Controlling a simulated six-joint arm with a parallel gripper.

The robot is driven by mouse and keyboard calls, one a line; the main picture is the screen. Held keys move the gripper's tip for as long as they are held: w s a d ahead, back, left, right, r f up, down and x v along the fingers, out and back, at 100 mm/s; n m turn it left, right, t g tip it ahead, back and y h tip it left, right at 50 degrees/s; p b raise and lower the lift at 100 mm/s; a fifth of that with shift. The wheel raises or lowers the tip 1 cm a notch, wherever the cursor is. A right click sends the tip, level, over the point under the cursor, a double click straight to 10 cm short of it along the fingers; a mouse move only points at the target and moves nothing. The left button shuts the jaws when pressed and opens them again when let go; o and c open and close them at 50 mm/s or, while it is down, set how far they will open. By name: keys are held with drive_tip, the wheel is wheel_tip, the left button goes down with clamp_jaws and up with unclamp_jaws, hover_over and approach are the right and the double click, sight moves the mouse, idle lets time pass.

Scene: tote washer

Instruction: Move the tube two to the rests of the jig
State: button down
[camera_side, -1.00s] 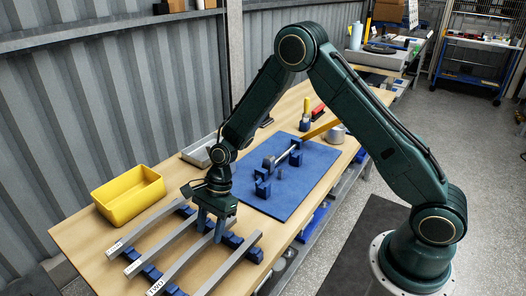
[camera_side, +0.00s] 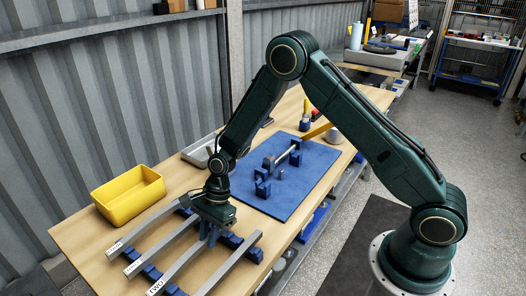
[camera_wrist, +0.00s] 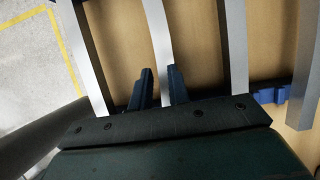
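Tube two (camera_side: 186,264), a grey bar with a white end label reading TWO, lies on blue supports at the near left of the bench. My gripper (camera_side: 209,236) points down over its far part. In the wrist view my gripper (camera_wrist: 161,72) has its two dark blue fingers on either side of a grey tube (camera_wrist: 156,30), apparently tube two. The fingers look open, with a sliver of bench showing beside the tube. Their exact depth around it is hard to tell. The jig, with dark blue rests (camera_side: 262,187), stands on a blue mat (camera_side: 310,182).
Neighbouring tubes lie close on both sides: one on the left (camera_side: 163,247) and one on the right (camera_side: 236,261). A yellow bin (camera_side: 128,196) stands behind them. On the jig are a bar and an orange-yellow arm (camera_side: 316,132). A grey tray (camera_side: 200,150) sits by the wall.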

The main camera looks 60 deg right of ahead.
drive_tip(key=shift+r, duration=0.25)
idle(0.5)
drive_tip(key=shift+r, duration=3.25)
drive_tip(key=shift+w+d+r, duration=0.15)
drive_tip(key=shift+w+d, duration=0.2)
drive_tip(key=shift+d, duration=0.05)
drive_tip(key=w+d+r, duration=0.2)
drive_tip(key=d, duration=1.3)
drive_tip(key=w+d+r, duration=0.3)
drive_tip(key=d, duration=1.2)
drive_tip(key=s+d, duration=0.4)
drive_tip(key=d, duration=0.7)
drive_tip(key=shift+s+r, duration=0.4)
drive_tip(key=shift+r, duration=0.05)
drive_tip(key=shift+d+f, duration=0.1)
drive_tip(key=shift+f, duration=0.05)
